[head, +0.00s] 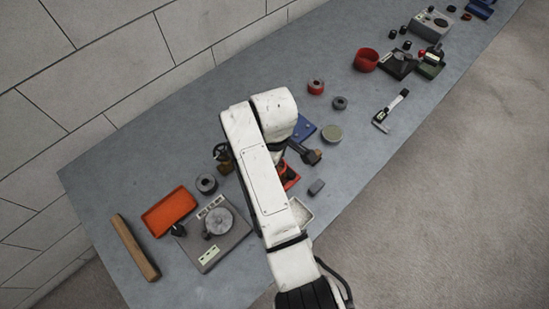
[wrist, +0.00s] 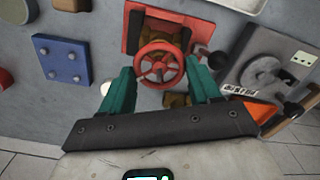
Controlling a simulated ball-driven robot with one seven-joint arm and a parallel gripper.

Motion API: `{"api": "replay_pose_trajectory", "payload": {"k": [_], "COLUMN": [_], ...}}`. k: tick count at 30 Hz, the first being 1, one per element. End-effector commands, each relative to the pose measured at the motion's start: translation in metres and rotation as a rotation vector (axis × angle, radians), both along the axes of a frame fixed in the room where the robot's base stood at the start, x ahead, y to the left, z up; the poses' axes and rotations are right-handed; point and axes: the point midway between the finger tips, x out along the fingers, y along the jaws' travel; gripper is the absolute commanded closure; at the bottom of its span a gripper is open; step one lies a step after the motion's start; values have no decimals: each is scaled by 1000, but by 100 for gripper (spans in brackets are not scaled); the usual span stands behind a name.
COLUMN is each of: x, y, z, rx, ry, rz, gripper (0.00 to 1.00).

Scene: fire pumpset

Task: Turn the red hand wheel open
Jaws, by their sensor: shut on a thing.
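The red hand wheel (wrist: 160,63) shows in the wrist view, round and spoked, in front of a red mount (wrist: 140,32) with brassy parts below the wheel. My gripper (wrist: 161,72) has its two green fingers on either side of the wheel. It is shut on the wheel, with the fingertips at the left and right of the rim. In the head view my white arm hides the wheel and my gripper. Only a bit of the red mount (head: 290,176) shows beside the arm.
A grey plate with a round disc (wrist: 262,75) stands close right of the wheel, with an orange tray (head: 170,211) near it. A blue block (wrist: 65,62) lies left in the wrist view. A white tray (head: 304,211) and a wooden bar (head: 135,248) are on the bench.

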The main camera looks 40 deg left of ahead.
Motion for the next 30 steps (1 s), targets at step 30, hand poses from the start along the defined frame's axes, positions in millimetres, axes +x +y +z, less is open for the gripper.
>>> {"api": "replay_pose_trajectory", "payload": {"k": [30], "x": [-1], "y": [-1], "z": [1], "rx": [0], "ry": [-2], "rz": [785], "gripper": [68]}}
